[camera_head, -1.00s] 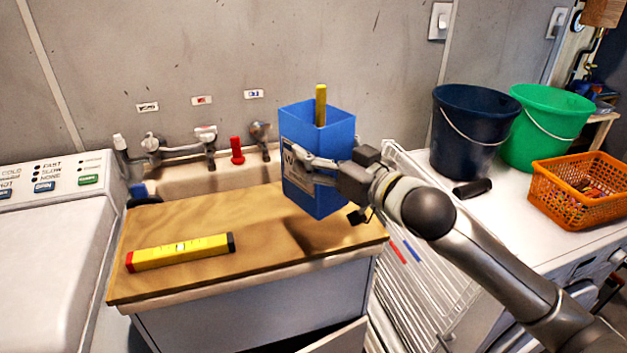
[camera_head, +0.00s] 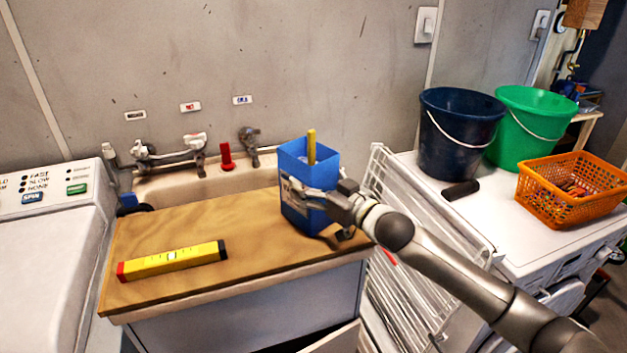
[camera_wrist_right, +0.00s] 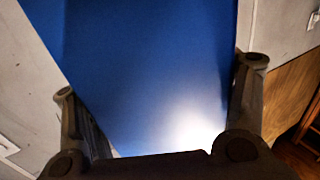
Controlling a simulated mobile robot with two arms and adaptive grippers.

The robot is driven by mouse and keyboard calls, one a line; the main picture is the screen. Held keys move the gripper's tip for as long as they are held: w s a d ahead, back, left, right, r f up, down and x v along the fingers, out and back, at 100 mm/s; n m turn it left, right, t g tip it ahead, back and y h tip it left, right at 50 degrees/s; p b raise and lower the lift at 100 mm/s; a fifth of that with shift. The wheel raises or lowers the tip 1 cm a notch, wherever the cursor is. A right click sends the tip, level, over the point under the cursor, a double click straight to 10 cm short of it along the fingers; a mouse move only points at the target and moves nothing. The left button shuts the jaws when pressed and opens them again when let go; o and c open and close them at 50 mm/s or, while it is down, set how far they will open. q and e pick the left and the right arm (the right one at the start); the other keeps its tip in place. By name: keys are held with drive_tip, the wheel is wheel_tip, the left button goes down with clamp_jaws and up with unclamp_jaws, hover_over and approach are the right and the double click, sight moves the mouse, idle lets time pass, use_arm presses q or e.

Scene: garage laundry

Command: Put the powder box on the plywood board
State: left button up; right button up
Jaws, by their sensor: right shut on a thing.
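The powder box is a blue open-topped box (camera_head: 309,219) with a yellow stick standing up out of it. It is upright at the right end of the plywood board (camera_head: 210,225), low over it or touching it; I cannot tell which. My right gripper (camera_head: 312,192) is shut on the box's sides. In the right wrist view the blue box (camera_wrist_right: 150,70) fills the space between the fingers. A yellow spirit level (camera_head: 172,261) lies on the left part of the board. My left gripper is not in view.
A white drying rack (camera_head: 405,290) stands to the right. Beyond it are a dark blue bucket (camera_head: 455,135), a green bucket (camera_head: 530,125) and an orange basket (camera_head: 570,190). The board's middle is clear.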

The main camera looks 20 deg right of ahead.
drive_tip(key=shift+r, duration=0.15)
drive_tip(key=o, duration=2.1)
drive_tip(key=shift+s, duration=0.1)
drive_tip(key=shift+o, duration=0.2)
drive_tip(key=b+v, duration=0.2)
drive_tip(key=v, duration=1)
